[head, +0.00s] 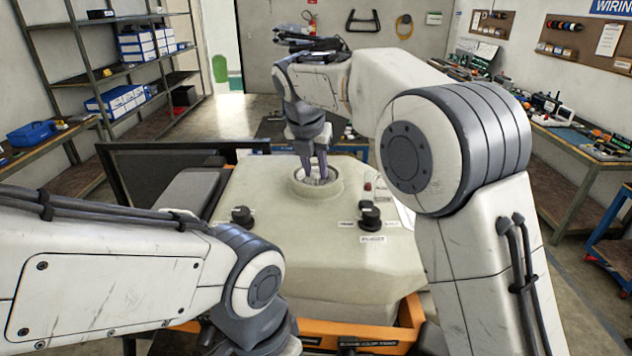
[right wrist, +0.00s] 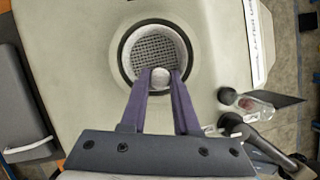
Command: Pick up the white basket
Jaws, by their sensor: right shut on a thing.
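The white basket (right wrist: 158,50) is a round strainer with a grey mesh bottom. It sits in the round opening of the large pale tank (head: 270,205). In the head view only part of the basket (head: 310,181) shows around my fingers. My right gripper (head: 317,174) points down into the opening. In the right wrist view its two purple fingers (right wrist: 161,80) are shut on a small rounded white part at the basket's near rim. Whether the basket is lifted off its seat I cannot tell. My left arm crosses the lower left, but its gripper is out of view.
Two black caps (head: 370,214) (head: 242,216) stand on the tank's near top. A clear bottle (right wrist: 250,104) lies beside the tank in the right wrist view. Shelves (head: 110,70) stand at left and a cluttered workbench (head: 565,135) at right.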

